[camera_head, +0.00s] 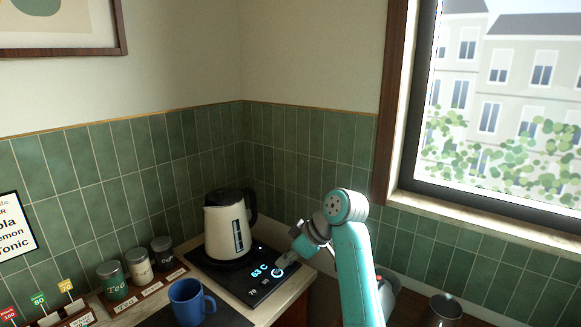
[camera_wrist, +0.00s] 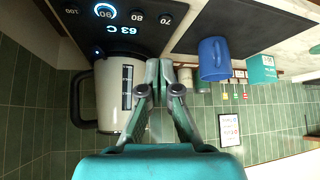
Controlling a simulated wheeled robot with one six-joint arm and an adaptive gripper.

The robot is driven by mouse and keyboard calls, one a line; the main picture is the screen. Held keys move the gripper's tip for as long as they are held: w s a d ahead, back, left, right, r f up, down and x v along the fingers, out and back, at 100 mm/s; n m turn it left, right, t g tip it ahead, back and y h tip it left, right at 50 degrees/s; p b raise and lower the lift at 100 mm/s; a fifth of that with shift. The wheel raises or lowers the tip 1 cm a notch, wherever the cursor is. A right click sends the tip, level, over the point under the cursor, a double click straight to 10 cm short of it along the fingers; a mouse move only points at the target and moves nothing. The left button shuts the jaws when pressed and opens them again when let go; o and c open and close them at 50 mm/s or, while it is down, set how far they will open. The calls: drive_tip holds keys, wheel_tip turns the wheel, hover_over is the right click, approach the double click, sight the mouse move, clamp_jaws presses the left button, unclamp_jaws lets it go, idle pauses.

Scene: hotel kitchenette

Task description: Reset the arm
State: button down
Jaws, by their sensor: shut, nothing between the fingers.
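My arm reaches in from the lower right of the head view. My gripper (camera_head: 279,270) is over the right part of a black control panel (camera_head: 250,290), close to its lit markings; I cannot tell whether it touches. In the wrist view my gripper (camera_wrist: 161,64) shows its fingers together with nothing between them. The panel (camera_wrist: 135,42) reads 63 C, and the 90 mark is ringed in light. A cream kettle with a dark lid and handle (camera_head: 226,230) stands upright on the panel's base; it also shows in the wrist view (camera_wrist: 109,100).
Several canisters (camera_head: 139,266) line the tiled wall. Small coloured tags (camera_head: 38,300) stand at the far left. A metal container (camera_head: 443,311) is at the lower right, below the window.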

drive_tip(key=f, duration=0.3)
drive_tip(key=s+d+f+m+t, duration=0.1)
drive_tip(key=f, duration=0.3)
drive_tip(key=s+f+m, duration=0.1)
drive_tip(key=f, duration=0.3)
drive_tip(key=shift+d+f+t, duration=0.2)
drive_tip(key=shift+d+t, duration=0.1)
drive_tip(key=s+d+f+m+t+h, duration=0.2)
drive_tip(key=s+d+f+m, duration=0.25)
drive_tip(key=s+f, duration=0.6)
drive_tip(key=s+d+f+m+t+h, duration=0.1)
drive_tip(key=s+d+f+m+t, duration=0.3)
drive_tip(key=s+f, duration=0.7)
drive_tip(key=s+d+r+m+t+h, duration=0.1)
drive_tip(key=s+d, duration=0.3)
drive_tip(key=s, duration=0.6)
drive_tip(key=s+d+m+t+h, duration=0.15)
drive_tip(key=s+d, duration=0.25)
drive_tip(key=s, duration=0.6)
drive_tip(key=s+d+r+t+h, duration=0.1)
drive_tip(key=s+r+t, duration=0.1)
drive_tip(key=s+r, duration=1.3)
drive_tip(key=shift+s+d+m, duration=0.2)
drive_tip(key=shift+d+m, duration=0.1)
drive_tip(key=shift+d, duration=0.05)
drive_tip(key=shift+r+h, duration=0.1)
drive_tip(key=shift+h, duration=0.15)
idle(0.4)
